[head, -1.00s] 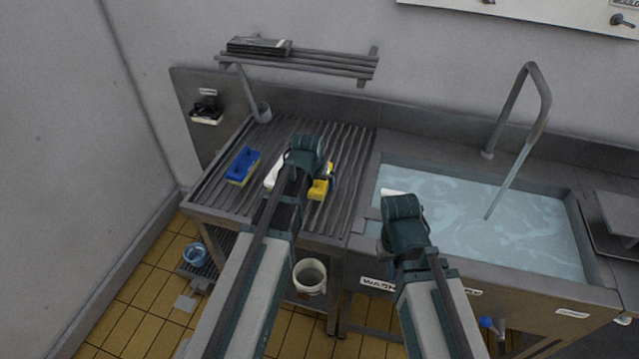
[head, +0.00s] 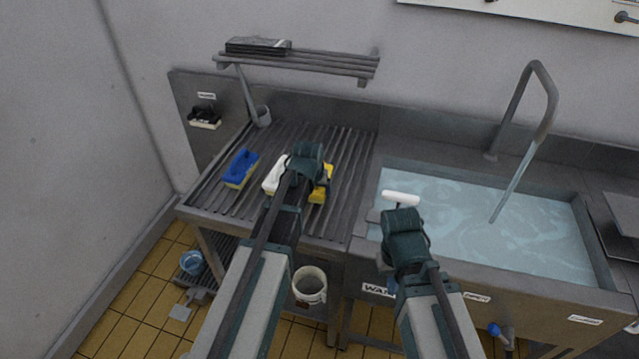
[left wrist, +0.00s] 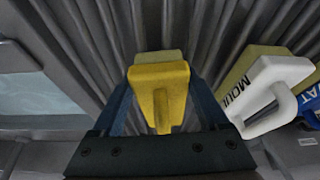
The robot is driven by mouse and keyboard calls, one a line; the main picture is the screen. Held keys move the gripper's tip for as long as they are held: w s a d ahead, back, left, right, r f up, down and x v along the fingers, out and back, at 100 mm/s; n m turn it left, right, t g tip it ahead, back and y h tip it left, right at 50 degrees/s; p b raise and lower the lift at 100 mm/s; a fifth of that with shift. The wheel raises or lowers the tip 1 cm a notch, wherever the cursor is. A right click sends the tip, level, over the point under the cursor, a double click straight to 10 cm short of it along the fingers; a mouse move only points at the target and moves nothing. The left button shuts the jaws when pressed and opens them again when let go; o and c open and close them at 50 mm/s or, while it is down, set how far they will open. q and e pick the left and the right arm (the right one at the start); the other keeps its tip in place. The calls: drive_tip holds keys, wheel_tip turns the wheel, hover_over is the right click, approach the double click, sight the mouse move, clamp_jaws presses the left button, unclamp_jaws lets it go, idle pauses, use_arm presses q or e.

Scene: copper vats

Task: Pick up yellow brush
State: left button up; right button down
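The yellow brush (head: 319,194) lies on the ribbed drainboard (head: 341,207), partly hidden behind my left arm in the head view. In the left wrist view the yellow brush (left wrist: 159,92) has its handle towards me. My left gripper (left wrist: 160,90) is over it, with one blue finger on each side and gaps showing beside the handle. I see no firm grip. In the head view my left gripper (head: 312,178) is mostly hidden by its wrist. My right gripper (head: 400,212) is above the sink's near left edge; its fingers are hidden.
A white brush (head: 276,175) lettered "MOULD" in the left wrist view (left wrist: 268,88) and a blue brush (head: 241,169) lie left of the yellow one. A white cylinder (head: 401,198) shows just beyond my right gripper. The water-filled sink (head: 470,212) has a tall tap (head: 545,110).

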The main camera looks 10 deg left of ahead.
use_arm(q)
drive_tip(key=c, duration=0.8)
drive_tip(key=shift+r, duration=0.1)
